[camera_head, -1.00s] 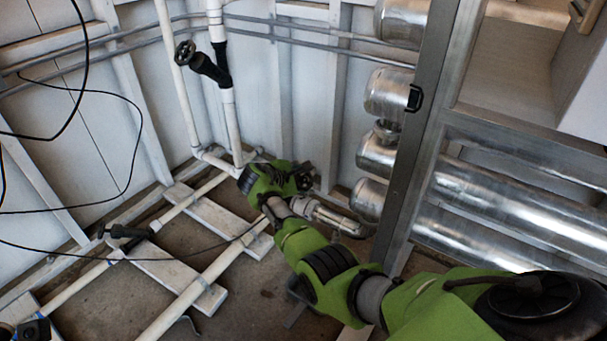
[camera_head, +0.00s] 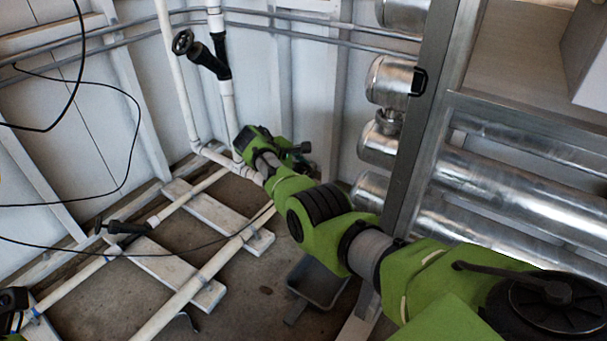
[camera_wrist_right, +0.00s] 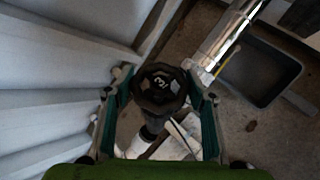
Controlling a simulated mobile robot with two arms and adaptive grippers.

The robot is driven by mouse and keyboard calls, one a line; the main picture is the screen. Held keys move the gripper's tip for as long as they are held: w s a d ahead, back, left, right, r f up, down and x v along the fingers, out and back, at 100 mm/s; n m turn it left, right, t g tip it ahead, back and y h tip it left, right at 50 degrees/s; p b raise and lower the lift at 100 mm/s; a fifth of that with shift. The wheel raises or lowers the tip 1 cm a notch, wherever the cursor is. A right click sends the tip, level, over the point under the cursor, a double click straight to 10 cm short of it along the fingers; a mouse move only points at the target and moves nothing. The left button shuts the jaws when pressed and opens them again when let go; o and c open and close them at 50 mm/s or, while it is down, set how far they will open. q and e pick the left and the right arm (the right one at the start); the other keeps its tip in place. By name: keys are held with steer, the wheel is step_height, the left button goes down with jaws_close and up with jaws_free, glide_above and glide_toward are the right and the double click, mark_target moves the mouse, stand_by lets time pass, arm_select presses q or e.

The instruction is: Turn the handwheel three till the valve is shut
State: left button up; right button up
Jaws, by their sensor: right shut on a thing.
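Handwheel three (camera_wrist_right: 159,86) is a small black wheel with a white "3" on its hub, seen face-on in the right wrist view. A black valve neck and white pipe run below it. My right gripper (camera_wrist_right: 160,95) is shut on this wheel, one finger on its left side and one on its right. In the head view my green right arm reaches in from the lower right, and the right gripper (camera_head: 300,148) is small and dark near the wall corner. The wheel itself cannot be made out there.
Another black handwheel valve (camera_head: 184,42) stands on an upright white pipe, and one (camera_head: 118,227) sits on a low pipe at left. Silver cylinders (camera_head: 520,205) and a steel post (camera_head: 425,110) stand at right. A grey tray (camera_head: 322,284) lies on the floor. Black cables hang at left.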

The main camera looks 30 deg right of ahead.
steer(key=shift+s, duration=0.1)
steer(key=o, duration=0.8)
steer(key=v, duration=1.2)
steer(key=shift+d, duration=0.1)
